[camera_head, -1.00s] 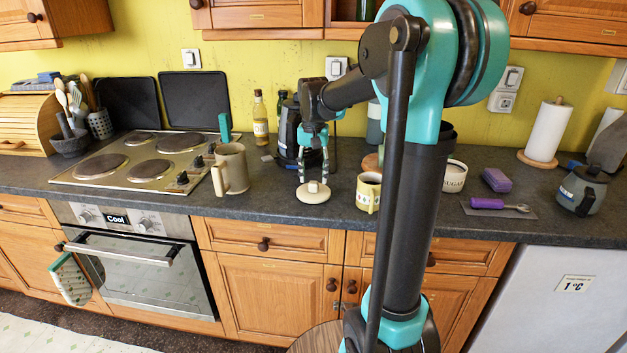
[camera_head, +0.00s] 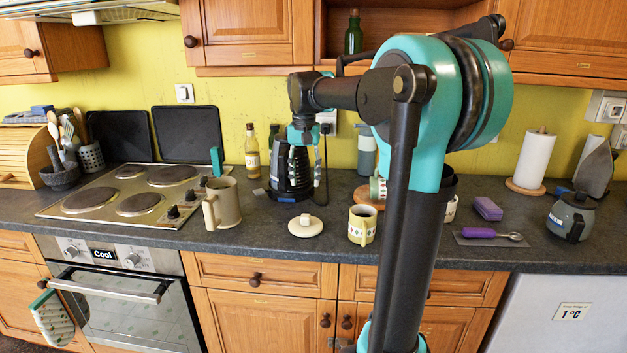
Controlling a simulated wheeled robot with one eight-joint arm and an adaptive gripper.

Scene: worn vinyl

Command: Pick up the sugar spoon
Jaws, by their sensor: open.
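A purple-handled spoon (camera_head: 490,233) lies on a thin grey mat (camera_head: 468,241) on the right of the counter; it is the only loose spoon I can make out. The sugar pot (camera_head: 451,209) is mostly hidden behind my arm, so its inside cannot be seen. A round cream lid with a knob (camera_head: 306,227) lies flat on the counter near the front edge. My gripper (camera_head: 304,182) is open and empty, pointing down in front of the dark coffee maker (camera_head: 281,172). It is above the lid and well left of the spoon.
A purple sponge-like block (camera_head: 488,208) and a grey pot (camera_head: 575,217) are near the spoon. My arm blocks part of the counter.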

